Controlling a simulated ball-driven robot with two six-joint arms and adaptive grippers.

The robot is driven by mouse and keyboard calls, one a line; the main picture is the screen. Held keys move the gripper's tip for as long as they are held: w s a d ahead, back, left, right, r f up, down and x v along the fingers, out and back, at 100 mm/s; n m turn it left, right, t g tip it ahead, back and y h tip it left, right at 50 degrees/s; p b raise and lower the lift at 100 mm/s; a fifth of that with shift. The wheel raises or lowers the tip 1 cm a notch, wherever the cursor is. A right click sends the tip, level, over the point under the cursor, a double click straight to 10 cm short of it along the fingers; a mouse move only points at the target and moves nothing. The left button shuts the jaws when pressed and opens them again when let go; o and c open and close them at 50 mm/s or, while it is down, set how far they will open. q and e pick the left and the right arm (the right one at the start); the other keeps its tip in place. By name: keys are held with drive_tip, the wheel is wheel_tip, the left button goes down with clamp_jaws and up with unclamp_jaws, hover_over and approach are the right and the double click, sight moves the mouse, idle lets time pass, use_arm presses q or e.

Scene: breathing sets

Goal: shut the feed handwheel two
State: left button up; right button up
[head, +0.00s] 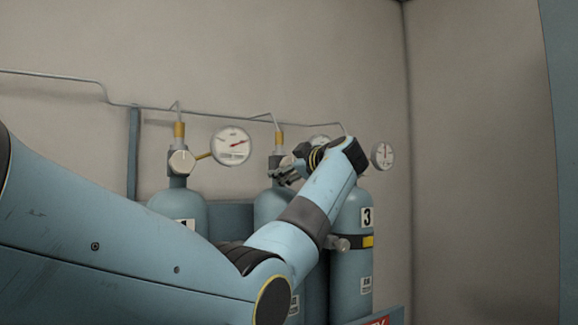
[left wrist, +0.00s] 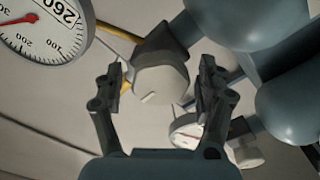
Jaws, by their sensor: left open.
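The middle cylinder (head: 268,203) stands between cylinder one and the one labelled 3; its own number is hidden behind my left arm. Its feed handwheel, a pale grey knob with a white line, shows in the left wrist view (left wrist: 163,86) on a dark valve body (left wrist: 165,45). In the head view the handwheel is mostly covered by my gripper. My left gripper (head: 287,172) is at that valve, open, with one finger on each side of the knob in the left wrist view (left wrist: 161,78). Gaps show beside the knob; I cannot tell its exact depth between the fingers. My right gripper is not in view.
Cylinder one (head: 177,203) with its white handwheel (head: 181,162) and a gauge (head: 231,146) stands left. Cylinder three (head: 351,265) stands right, with a gauge (head: 383,155) above it. A thin pipe (head: 225,117) runs along the wall. Another pale knob (left wrist: 249,153) is near my gripper.

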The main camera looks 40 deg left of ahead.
use_arm(q)
drive_tip(key=c, duration=1.2)
drive_tip(key=shift+m, duration=0.5)
